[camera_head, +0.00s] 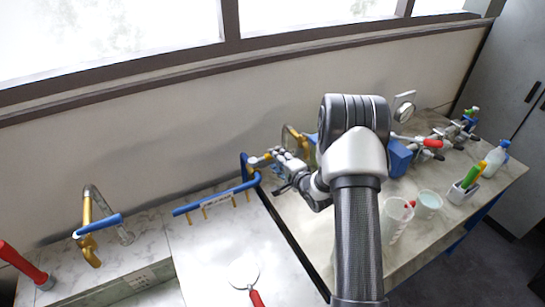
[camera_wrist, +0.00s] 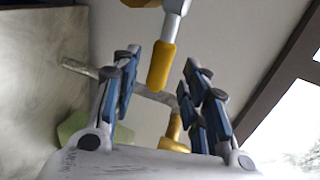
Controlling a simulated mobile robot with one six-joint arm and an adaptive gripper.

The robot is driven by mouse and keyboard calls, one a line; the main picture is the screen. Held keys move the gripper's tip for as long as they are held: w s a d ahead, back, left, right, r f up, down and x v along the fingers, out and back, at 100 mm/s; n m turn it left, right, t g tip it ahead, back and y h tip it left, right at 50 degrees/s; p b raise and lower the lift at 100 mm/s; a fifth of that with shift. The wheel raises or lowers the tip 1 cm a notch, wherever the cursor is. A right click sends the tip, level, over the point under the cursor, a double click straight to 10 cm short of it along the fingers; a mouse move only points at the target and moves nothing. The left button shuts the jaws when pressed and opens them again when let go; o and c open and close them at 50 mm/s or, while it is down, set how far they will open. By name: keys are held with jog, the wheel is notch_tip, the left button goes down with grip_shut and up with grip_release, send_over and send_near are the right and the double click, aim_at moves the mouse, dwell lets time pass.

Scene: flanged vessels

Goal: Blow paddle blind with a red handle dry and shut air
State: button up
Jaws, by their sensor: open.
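The paddle blind (camera_head: 244,273), a pale round disc with a red handle (camera_head: 257,298), lies on the light worktop at the bottom of the head view. My gripper (camera_head: 277,163) is at the back wall, beside a yellow-ended fitting (camera_head: 257,161) at the end of a blue rail. In the wrist view, my gripper (camera_wrist: 160,68) is open. A yellow-tipped lever (camera_wrist: 162,65) hangs in the gap between its fingers, and I cannot tell whether they touch it. A yellow fitting (camera_wrist: 175,130) shows lower down. My arm partly hides the area behind the gripper.
A blue rail with yellow hooks (camera_head: 215,198) is left of my gripper. A yellow tap with a blue lever (camera_head: 97,225) stands further left. A beaker (camera_head: 397,220), a pale cup (camera_head: 428,203) and a bottle (camera_head: 495,160) stand on the right bench. Worktop around the blind is clear.

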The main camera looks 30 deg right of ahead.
jog(key=shift+x, duration=1.95)
jog(key=shift+c, duration=0.3)
grip_shut()
